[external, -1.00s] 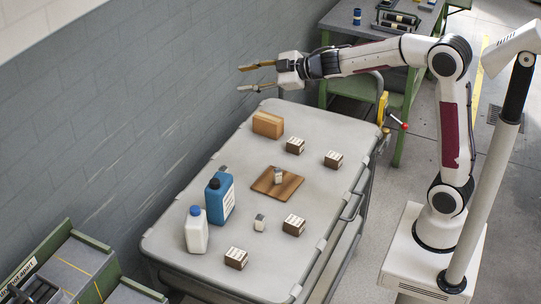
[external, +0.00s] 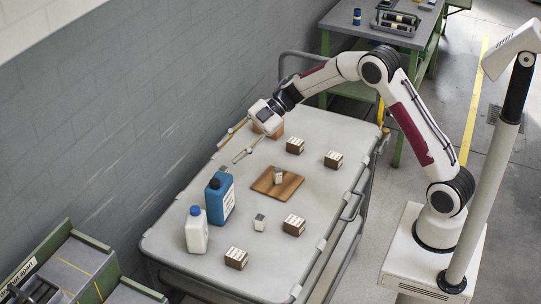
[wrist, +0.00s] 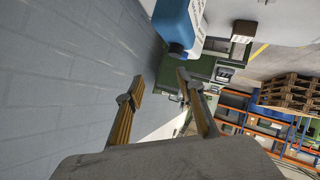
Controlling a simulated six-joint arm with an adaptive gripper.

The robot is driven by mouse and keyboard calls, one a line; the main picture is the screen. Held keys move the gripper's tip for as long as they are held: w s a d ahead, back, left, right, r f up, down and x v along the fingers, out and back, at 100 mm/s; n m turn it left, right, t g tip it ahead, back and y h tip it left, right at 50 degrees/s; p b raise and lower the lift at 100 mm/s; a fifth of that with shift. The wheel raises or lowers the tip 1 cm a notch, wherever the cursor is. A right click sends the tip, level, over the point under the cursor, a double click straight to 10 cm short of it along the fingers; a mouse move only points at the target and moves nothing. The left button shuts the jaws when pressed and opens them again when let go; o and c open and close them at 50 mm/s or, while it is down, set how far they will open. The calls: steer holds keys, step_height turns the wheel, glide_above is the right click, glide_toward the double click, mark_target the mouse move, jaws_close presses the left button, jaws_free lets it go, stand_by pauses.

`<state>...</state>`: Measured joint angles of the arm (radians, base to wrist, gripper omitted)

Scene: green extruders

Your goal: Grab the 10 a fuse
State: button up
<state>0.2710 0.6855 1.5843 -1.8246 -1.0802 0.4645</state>
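Small grey-white fuse-like pieces are on the cart; their labels are too small to read, so I cannot tell which is the 10 A fuse. One piece (external: 278,177) is on the wooden board (external: 262,185), another piece (external: 260,222) is on the bare top beside the blue bottle, and a third (external: 222,169) is partly hidden behind that bottle. My gripper (external: 228,154) is open and empty above the far left part of the cart, its fingers pointing down-left. In the wrist view the spread fingers (wrist: 160,78) have nothing between them.
The blue bottle (external: 220,203) and a white bottle (external: 196,234) stand at the cart's left side. The blue bottle also shows in the wrist view (wrist: 173,22). Several small labelled boxes (external: 293,226) are spread about. A brown block (external: 275,132) is partly behind my gripper. A grey wall (external: 120,120) runs along the left.

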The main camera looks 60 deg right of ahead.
mark_target(261, 215)
steer(key=s+f+g, duration=0.2)
steer(key=s+f, duration=0.1)
steer(key=f, duration=0.1)
steer(key=s+d+f+g+y, duration=0.1)
steer(key=s+f+g, duration=0.1)
steer(key=s+f, duration=0.2)
steer(key=s+f+g+y, duration=0.1)
steer(key=s+f+g, duration=0.1)
steer(key=f, duration=0.4)
steer(key=shift+s+d+f+n+g, duration=0.25)
steer(key=shift+s+d+n+g, duration=0.15)
steer(key=shift+s, duration=0.3)
steer(key=shift+s+d+f+y, duration=0.1)
steer(key=shift+s+f+y, duration=0.3)
steer(key=shift+f, duration=0.1)
steer(key=shift+x, duration=1.3)
steer(key=shift+x, duration=2.65)
steer(key=shift+s+d, duration=0.1)
jaws_close()
